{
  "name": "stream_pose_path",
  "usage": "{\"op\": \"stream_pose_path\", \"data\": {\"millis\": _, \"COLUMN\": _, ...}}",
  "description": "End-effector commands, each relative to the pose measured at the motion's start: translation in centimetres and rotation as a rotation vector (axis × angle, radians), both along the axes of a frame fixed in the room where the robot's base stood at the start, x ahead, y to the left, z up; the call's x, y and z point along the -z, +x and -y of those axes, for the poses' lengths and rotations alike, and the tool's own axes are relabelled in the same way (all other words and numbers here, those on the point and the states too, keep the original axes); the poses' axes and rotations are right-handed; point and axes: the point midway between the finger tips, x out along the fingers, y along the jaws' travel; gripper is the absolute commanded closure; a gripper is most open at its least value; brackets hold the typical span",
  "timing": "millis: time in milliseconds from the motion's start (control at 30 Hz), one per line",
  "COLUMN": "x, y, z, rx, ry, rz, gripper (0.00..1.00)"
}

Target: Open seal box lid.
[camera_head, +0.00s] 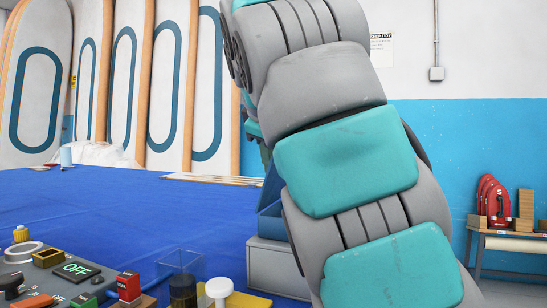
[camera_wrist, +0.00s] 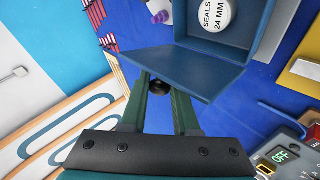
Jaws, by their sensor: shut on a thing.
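In the wrist view the blue seal box (camera_wrist: 262,50) shows its inside, with a white round piece (camera_wrist: 215,12) marked "SEALS 24 MM". Its blue lid (camera_wrist: 185,68) is swung away from the opening. My gripper (camera_wrist: 159,84) has its two dark green fingers on either side of a small black knob (camera_wrist: 158,88) near the lid's edge, and is shut on it. In the head view the blue box (camera_head: 270,226) sits on a grey block (camera_head: 268,262), partly hidden behind my arm.
A blue-covered table (camera_head: 120,205) is mostly clear. White boards (camera_head: 38,95) stand along the wall. A side table (camera_head: 510,237) is at right.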

Motion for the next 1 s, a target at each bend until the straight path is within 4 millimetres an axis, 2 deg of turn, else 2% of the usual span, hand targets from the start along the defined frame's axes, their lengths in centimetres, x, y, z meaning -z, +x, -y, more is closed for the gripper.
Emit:
{"op": "stream_pose_path", "data": {"millis": 67, "x": 0.16, "y": 0.03, "z": 0.01, "rx": 0.001, "ry": -0.001, "rz": -0.004, "gripper": 1.0}}
{"op": "stream_pose_path", "data": {"millis": 100, "x": 0.16, "y": 0.03, "z": 0.01, "rx": 0.0, "ry": 0.0, "rz": -0.004, "gripper": 0.67}}
{"op": "stream_pose_path", "data": {"millis": 333, "x": 0.1, "y": 0.0, "z": 0.0, "rx": 0.0, "ry": 0.0, "rz": -0.002, "gripper": 0.41}}
{"op": "stream_pose_path", "data": {"millis": 1000, "x": -0.51, "y": -0.56, "z": -0.31, "rx": -0.005, "ry": 0.003, "rz": 0.003, "gripper": 0.41}}
